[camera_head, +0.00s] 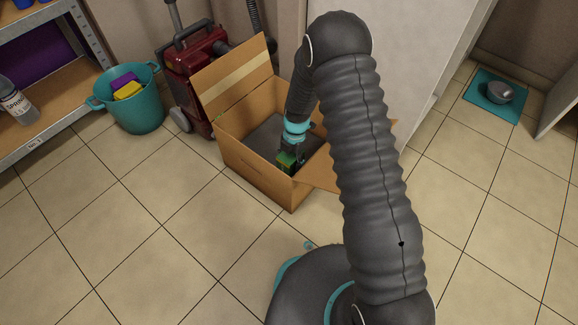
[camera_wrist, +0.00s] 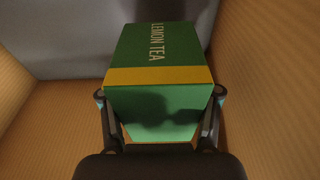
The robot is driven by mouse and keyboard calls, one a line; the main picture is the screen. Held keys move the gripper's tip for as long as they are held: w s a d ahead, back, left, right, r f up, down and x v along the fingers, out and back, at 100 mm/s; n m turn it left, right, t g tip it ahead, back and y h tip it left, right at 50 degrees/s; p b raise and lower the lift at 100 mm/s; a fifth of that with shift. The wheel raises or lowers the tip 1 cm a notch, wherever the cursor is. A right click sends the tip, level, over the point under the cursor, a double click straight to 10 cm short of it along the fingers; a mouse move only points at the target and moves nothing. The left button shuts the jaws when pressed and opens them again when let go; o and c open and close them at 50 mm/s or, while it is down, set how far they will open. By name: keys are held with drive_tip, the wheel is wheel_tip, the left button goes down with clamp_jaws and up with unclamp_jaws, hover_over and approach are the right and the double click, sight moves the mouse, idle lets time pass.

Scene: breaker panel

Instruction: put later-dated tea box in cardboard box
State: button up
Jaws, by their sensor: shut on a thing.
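A green tea box (camera_wrist: 155,55) with a yellow band and the words "LEMON TEA" is between the fingers of my gripper (camera_wrist: 160,100) in the wrist view. My gripper is shut on it. In the head view my gripper (camera_head: 288,152) reaches down inside the open cardboard box (camera_head: 258,180), and the green tea box (camera_head: 286,161) shows at its tip, below the rim. Cardboard walls (camera_wrist: 45,125) flank the tea box in the wrist view. No date shows on the visible faces. I cannot tell whether the tea box touches the bottom.
A red vacuum cleaner (camera_head: 190,70) stands behind the cardboard box. A teal bucket (camera_head: 138,108) with purple and yellow items is to the left, beside a metal shelf (camera_head: 88,48). A teal mat (camera_head: 483,101) with a grey bowl (camera_head: 500,92) lies far right. The front left floor is clear.

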drive_tip(key=shift+f, duration=2.7)
drive_tip(key=shift+b, duration=0.35)
drive_tip(key=o, duration=1.3)
